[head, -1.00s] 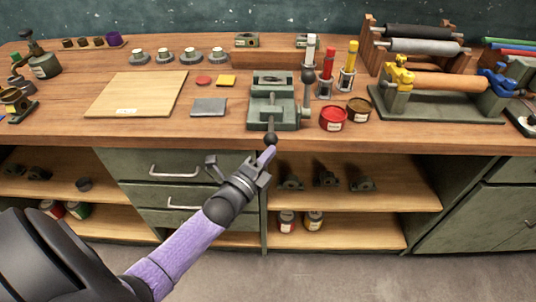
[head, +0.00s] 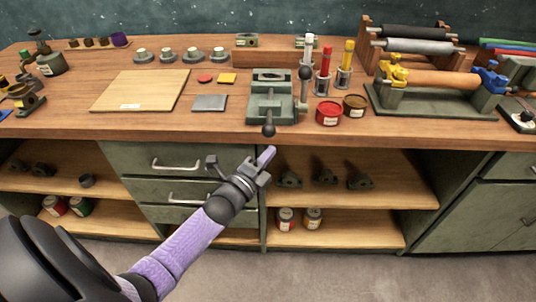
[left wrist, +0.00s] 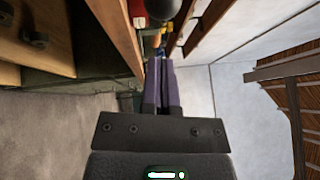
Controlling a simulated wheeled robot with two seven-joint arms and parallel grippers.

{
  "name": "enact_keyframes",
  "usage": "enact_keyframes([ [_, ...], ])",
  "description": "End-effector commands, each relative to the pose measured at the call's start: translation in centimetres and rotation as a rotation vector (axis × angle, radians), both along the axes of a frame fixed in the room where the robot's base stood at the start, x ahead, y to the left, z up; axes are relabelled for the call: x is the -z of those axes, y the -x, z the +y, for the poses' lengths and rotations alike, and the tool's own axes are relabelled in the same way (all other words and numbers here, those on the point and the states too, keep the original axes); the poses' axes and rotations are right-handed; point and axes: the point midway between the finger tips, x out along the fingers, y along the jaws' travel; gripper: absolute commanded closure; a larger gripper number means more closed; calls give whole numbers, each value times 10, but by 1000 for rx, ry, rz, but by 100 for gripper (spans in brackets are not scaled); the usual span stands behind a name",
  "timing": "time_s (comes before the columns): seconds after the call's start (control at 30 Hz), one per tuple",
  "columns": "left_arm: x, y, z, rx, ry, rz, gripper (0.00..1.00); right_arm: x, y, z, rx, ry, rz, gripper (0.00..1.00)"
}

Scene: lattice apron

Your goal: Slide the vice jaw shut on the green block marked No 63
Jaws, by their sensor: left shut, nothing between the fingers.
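The grey-green vice (head: 271,108) stands near the bench's front edge, with a dark ball knob (head: 268,131) at its front end. I cannot make out the No 63 marking, or tell a separate green block from the vice body. My left gripper (head: 268,156) is shut and empty, in front of the bench and just below the knob in the picture, with a small gap between them. In the left wrist view its purple fingers (left wrist: 164,84) lie together, and a dark round shape (left wrist: 158,8) shows beyond their tips. My right gripper is not in view.
Red (head: 329,113) and brown (head: 355,105) tins stand right of the vice, near jars of coloured sticks. A grey plate (head: 209,103) and a pale board (head: 138,90) lie to its left. A roller press (head: 440,95) stands further right. Drawers and open shelves are below.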

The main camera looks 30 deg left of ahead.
Motion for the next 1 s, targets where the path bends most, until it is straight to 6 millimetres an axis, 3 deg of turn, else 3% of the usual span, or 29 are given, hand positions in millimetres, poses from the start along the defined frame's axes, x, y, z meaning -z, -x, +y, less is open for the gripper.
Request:
enact_keyframes([
  [0.07, 3, 0, 0, 2, -1, 1, 100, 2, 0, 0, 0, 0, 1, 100],
  [0.6, 15, 91, 4, 3, 1, 5, 100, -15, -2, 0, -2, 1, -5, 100],
  [0.83, 18, 100, 5, 2, 5, 9, 100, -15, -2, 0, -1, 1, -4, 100],
  [0.87, 23, 101, 5, -1, 20, 26, 100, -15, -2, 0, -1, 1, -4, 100],
  [0.93, 51, 106, 3, -16, 119, 125, 100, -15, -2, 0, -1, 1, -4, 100],
  [0.97, 71, 111, 1, -31, 191, 197, 100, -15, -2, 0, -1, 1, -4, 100],
  [1.0, 104, 122, -3, -63, 308, 316, 100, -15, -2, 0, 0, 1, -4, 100],
])
